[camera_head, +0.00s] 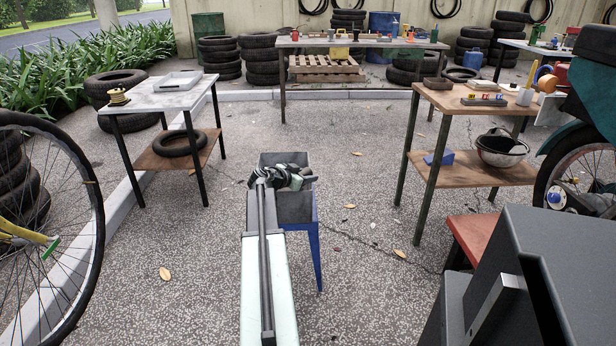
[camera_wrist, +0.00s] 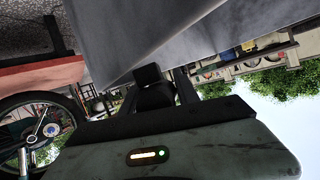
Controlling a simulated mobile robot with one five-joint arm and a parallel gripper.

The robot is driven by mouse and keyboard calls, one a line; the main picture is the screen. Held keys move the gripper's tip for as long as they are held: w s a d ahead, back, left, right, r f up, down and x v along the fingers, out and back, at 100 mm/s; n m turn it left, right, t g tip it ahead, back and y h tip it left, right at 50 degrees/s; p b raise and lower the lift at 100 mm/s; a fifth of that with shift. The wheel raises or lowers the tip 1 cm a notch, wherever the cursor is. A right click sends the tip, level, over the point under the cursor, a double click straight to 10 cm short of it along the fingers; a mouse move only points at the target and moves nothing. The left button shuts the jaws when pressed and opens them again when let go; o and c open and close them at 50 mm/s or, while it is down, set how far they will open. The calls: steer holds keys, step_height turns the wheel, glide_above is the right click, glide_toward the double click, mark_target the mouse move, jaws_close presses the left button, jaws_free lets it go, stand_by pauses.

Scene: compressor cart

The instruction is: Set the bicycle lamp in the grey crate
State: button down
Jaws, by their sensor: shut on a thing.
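My gripper (camera_head: 302,179) is at the end of my outstretched arm, in front of or over the grey crate (camera_head: 295,210) in the head view; I cannot tell its height above the rim. The crate is on a blue-legged stand (camera_head: 318,255). In the wrist view, my gripper (camera_wrist: 165,85) is shut on a small dark object, apparently the bicycle lamp (camera_wrist: 150,88). A large grey surface, likely the crate wall (camera_wrist: 180,35), is close to the fingers. The lamp cannot be made out in the head view, and the crate's inside is mostly hidden.
A grey-topped table (camera_head: 165,93) with a tray stands at the left. A wooden table (camera_head: 480,100) at the right has a helmet (camera_head: 500,150) on its lower shelf. A bicycle wheel (camera_head: 50,230) is at the near left. The paved floor around the crate stand is mostly clear.

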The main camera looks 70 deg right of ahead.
steer(key=shift+a+f, duration=0.15)
steer(key=shift+f, duration=0.25)
steer(key=c, duration=0.9)
jaws_free()
steer(key=shift+r, duration=0.15)
steer(key=p+v, duration=0.5)
steer(key=v, duration=0.7)
steer(key=shift+r, duration=0.4)
steer(key=shift+w, duration=0.1)
